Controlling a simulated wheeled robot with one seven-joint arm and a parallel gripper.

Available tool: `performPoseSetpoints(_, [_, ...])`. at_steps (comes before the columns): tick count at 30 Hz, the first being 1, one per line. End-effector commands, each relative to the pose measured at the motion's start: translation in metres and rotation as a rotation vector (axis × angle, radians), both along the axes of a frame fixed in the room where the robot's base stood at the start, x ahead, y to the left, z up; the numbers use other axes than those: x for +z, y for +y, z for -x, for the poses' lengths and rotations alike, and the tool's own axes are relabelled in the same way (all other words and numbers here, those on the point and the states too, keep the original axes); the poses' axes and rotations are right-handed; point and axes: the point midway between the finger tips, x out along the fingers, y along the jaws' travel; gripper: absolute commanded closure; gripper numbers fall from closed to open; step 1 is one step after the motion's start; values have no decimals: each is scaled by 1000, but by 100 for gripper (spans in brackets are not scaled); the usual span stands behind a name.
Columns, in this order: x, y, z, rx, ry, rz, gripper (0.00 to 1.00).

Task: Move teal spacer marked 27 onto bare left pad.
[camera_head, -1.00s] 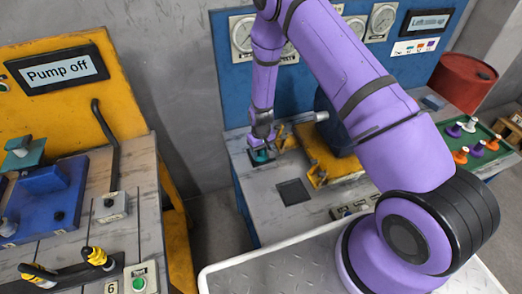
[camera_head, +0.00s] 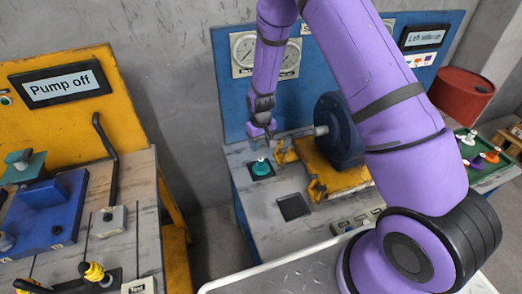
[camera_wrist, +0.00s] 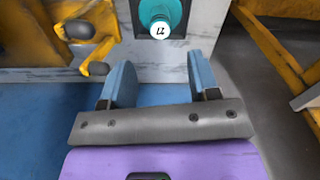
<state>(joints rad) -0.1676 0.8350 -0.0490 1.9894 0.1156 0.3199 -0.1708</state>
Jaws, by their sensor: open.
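The teal spacer (camera_head: 261,168) stands upright on a dark square pad (camera_head: 252,176) at the left rear of the grey bench. In the wrist view, the spacer (camera_wrist: 158,12) has a white top with dark digits turned around, which look like 27. Dark pad shows around it. My gripper (camera_head: 262,136) is above and behind the spacer in the head view, apart from it. In the wrist view its two blue fingers (camera_wrist: 162,78) are open with nothing between them. A second dark pad (camera_head: 293,206), nearer the bench front, is bare.
A yellow mount (camera_head: 325,178) with clamps and a dark blue round motor (camera_head: 340,130) with a shaft stands right of the pads. A blue gauge panel (camera_head: 235,100) rises behind. The left bench holds a lever (camera_head: 110,170) and a blue block (camera_head: 50,200).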

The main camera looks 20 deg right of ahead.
Motion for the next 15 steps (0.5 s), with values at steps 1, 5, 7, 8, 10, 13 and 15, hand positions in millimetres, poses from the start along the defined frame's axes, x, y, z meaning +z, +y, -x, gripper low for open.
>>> performPoseSetpoints(1, [3,0,0,0,0,0,44])
performPoseSetpoints(5, [6,0,0,0,1,0,44])
performPoseSetpoints(7, [7,0,0,0,0,0,44])
performPoseSetpoints(8, [9,0,0,-1,-1,0,44])
performPoseSetpoints(10, [16,-1,0,-3,-7,-2,44])
performPoseSetpoints(13, [39,-2,-1,-9,-23,-8,44])
performPoseSetpoints(15, [62,-4,0,-16,-36,-13,44])
